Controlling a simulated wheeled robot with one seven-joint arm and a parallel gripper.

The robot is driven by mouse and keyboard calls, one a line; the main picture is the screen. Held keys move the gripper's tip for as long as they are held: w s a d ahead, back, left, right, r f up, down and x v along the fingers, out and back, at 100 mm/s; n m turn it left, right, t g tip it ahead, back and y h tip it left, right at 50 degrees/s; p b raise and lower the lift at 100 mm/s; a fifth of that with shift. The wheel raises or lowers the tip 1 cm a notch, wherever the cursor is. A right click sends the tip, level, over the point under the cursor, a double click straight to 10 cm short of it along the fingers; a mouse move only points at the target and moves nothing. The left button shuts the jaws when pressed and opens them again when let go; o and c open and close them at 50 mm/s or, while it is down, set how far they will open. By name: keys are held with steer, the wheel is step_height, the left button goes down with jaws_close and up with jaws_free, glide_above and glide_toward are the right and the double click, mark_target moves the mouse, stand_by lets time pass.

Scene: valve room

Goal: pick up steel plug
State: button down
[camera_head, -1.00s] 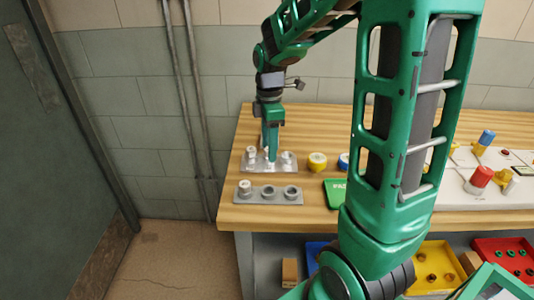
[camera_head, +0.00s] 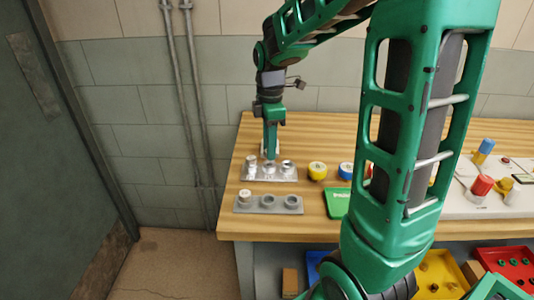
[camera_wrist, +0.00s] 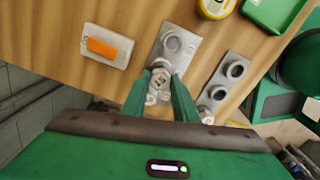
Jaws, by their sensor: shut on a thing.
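The plate's open ring (camera_wrist: 172,44) shows beyond the fingers. Another light plug (camera_head: 251,160) stands at the plate's left end in the head view.
A grey three-ring holder (camera_head: 268,205) lies in front, with a pale plug (camera_head: 245,195) at its left. A yellow round part (camera_head: 317,171) and a green box (camera_head: 337,204) are to the right. In the wrist view, a white block with an orange top (camera_wrist: 108,47) lies left of the plate.

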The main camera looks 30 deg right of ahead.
steer(key=s+a+r, duration=0.3)
steer(key=a+r, duration=0.5)
steer(key=a, duration=0.3)
steer(key=shift+w+d+f, duration=0.4)
steer(key=shift+d+f, duration=0.75)
steer(key=shift+d, duration=0.5)
steer(key=shift+w+d+f, duration=0.45)
steer(key=shift+d+f, duration=0.75)
steer(key=shift+d, duration=0.4)
steer(key=shift+w+d+f, duration=0.4)
steer(key=shift+d+f, duration=0.75)
steer(key=shift+d, duration=0.5)
steer(key=n, duration=0.9)
steer(key=shift+w+d+f, duration=0.15)
steer(key=shift+d+f, duration=0.3)
steer(key=shift+f, duration=0.05)
stand_by(0.6)
